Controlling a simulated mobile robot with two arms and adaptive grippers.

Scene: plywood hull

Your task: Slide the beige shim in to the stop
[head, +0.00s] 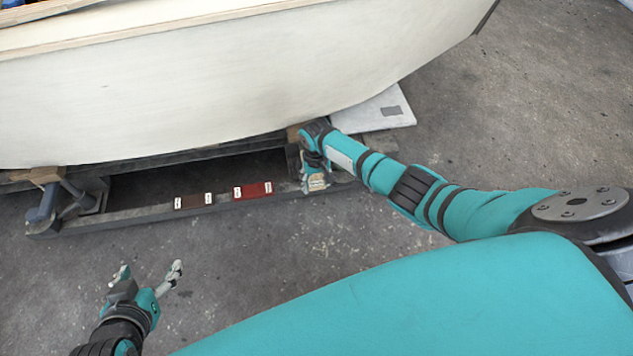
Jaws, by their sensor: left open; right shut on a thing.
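The beige shim (316,183) lies at the right part of the dark cradle's lower beam, in line with a red and a brown shim. My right gripper (314,172) reaches down from above and is shut on the beige shim, covering part of it. Whether the shim touches the beam or is slightly lifted I cannot tell. My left gripper (147,276) is open and empty, low over the concrete floor at the lower left, apart from the cradle. I cannot make out the slot or the stop.
The pale plywood hull (220,85) rests above the dark cradle beam (130,219). A red shim (253,190) and a brown shim (192,201) lie on the beam. A blue-grey clamp (46,203) stands at left. A white board (372,112) lies at right. The front floor is clear.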

